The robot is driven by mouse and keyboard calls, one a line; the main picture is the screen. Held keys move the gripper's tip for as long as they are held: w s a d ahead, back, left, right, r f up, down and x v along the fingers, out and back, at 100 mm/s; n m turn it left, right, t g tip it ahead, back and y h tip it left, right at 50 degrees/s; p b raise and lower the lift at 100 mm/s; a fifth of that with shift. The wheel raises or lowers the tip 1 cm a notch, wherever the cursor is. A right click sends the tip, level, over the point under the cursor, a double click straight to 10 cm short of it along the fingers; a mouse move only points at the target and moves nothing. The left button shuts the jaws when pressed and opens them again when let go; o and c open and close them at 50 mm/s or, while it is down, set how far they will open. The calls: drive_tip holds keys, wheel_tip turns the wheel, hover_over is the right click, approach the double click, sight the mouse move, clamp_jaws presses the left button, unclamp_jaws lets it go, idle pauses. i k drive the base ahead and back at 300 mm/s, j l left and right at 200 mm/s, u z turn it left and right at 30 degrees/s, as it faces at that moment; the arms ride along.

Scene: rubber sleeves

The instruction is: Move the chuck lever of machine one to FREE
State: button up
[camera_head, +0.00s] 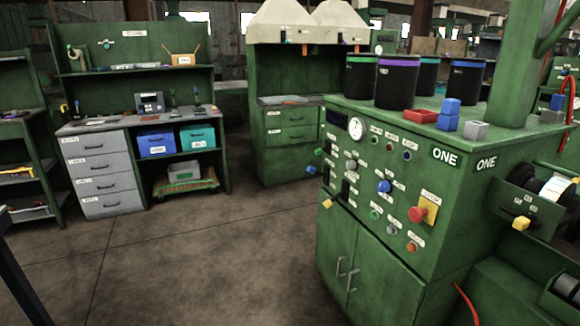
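Machine one (385,205) is a green cabinet at the right, with "ONE" labels on its front and side. Its front panel has a gauge (355,129), several labelled knobs and switches, and a red stop button (417,214) on a yellow plate. At the panel's left edge, levers end in a green knob (319,151), a blue knob (312,169) and a yellow knob (328,203). At the right, a box with a white spool has a yellow-ended lever (520,223). The small labels are unreadable, so I cannot tell which lever is the chuck lever or its setting. My gripper is not in view.
Several dark canisters (398,82), a red tray (421,116) and blue and grey blocks (448,115) stand on the machine. A green workbench (140,122) with grey drawers is at the back left, a hooded bench (292,140) at the back. Brown floor (215,255) is clear before them.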

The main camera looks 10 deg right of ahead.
sight(312, 169)
drive_tip(key=i+j+u, duration=0.2)
drive_tip(key=i, duration=0.75)
drive_tip(key=i+u, duration=0.2)
drive_tip(key=i, duration=0.8)
drive_tip(key=i+l+u, duration=0.1)
drive_tip(key=i+u, duration=0.15)
drive_tip(key=i, duration=0.7)
